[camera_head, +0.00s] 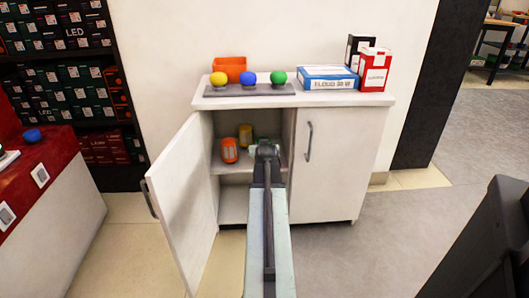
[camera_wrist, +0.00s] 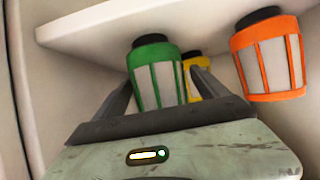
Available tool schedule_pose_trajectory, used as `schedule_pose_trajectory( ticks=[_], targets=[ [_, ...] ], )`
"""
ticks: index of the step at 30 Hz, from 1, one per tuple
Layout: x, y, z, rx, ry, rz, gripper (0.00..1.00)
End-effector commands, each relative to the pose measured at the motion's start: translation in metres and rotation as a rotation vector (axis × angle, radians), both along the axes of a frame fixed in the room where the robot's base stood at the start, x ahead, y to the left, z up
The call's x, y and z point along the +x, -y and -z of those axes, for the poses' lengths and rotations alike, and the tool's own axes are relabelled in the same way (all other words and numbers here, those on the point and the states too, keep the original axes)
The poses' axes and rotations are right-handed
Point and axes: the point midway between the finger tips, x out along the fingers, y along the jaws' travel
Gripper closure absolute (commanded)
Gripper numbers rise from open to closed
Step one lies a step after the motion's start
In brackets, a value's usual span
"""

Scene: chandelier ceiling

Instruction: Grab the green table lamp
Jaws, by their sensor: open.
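The green table lamp (camera_wrist: 157,75), with pale panels between green bars and a dark end, shows in the wrist view between the two fingers of my gripper (camera_wrist: 163,76). My gripper is open, one finger on each side of the lamp; I cannot tell whether either touches it. In the head view my gripper (camera_head: 265,150) reaches into the open left half of the white cabinet (camera_head: 340,165) and mostly hides the green lamp.
An orange lamp (camera_head: 230,150) and a yellow lamp (camera_head: 245,135) share the shelf. In the wrist view the orange lamp (camera_wrist: 268,65) is right and the yellow lamp (camera_wrist: 205,80) behind. The open cabinet door (camera_head: 183,205) stands left of my arm.

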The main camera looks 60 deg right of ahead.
Motion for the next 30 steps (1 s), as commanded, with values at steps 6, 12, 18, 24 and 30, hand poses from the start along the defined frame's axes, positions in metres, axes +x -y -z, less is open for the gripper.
schedule_pose_trajectory(
  ticks=[6, 12, 18, 24, 30],
  targets=[
    [-0.001, 0.000, -0.001, 0.000, 0.000, 0.000, 0.66],
    [-0.001, 0.000, -0.001, 0.000, 0.000, 0.001, 0.93],
    [-0.001, 0.000, -0.004, 0.000, 0.000, 0.001, 0.93],
    [0.001, -0.001, -0.020, 0.000, 0.000, -0.002, 0.93],
    [0.002, -0.004, -0.044, 0.000, 0.000, -0.004, 0.93]
  ],
)
